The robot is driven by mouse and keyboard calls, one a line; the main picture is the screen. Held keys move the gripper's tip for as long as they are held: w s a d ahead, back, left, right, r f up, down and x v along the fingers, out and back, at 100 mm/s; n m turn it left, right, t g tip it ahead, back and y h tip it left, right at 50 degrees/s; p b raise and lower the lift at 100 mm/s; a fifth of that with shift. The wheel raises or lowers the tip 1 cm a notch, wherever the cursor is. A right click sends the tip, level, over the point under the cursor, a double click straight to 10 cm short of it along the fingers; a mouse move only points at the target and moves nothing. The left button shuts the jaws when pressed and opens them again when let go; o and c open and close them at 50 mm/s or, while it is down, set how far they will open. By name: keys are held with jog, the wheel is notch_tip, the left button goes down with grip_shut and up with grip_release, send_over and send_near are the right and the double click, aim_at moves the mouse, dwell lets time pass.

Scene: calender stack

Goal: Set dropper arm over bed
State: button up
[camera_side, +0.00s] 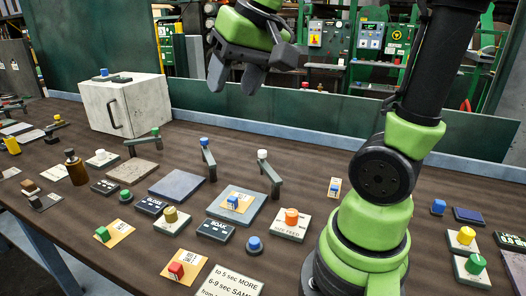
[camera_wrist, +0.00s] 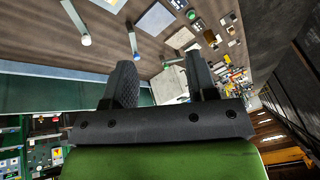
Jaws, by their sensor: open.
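My gripper (camera_side: 235,78) is open and empty, high above the back part of the table. Below it stand slim grey dropper arms: a blue-knobbed one (camera_side: 209,162), a white-knobbed one (camera_side: 270,175) and a green-knobbed one (camera_side: 143,143). Each leans beside flat square beds. The beds are a brown one (camera_side: 132,171), a grey-blue one (camera_side: 176,185) and a pale blue one (camera_side: 254,197) with a blue-marked card on it. No dropper arm visibly reaches over the middle of a bed. In the wrist view the fingers (camera_wrist: 163,85) are apart, with the white-knobbed arm (camera_wrist: 77,22) at upper left.
A white box (camera_side: 125,106) with a handle stands at the back left. A brown bottle (camera_side: 75,168) stands at left. Labelled buttons, including an orange one (camera_side: 291,218), crowd the front. A green panel (camera_side: 300,137) runs along the back edge.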

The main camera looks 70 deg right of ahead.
jog(key=w+d+f+m+g, duration=0.1)
jog(key=w+d+f, duration=0.15)
jog(key=d, duration=0.25)
jog(key=w+d+f+m+g, duration=0.1)
jog(key=w+d+f, duration=0.1)
jog(key=w+d, duration=0.3)
jog(key=m+g, duration=0.3)
send_near(262, 151)
notch_tip(262, 151, down, 9)
jog(key=shift+a+f, duration=0.1)
grip_shut()
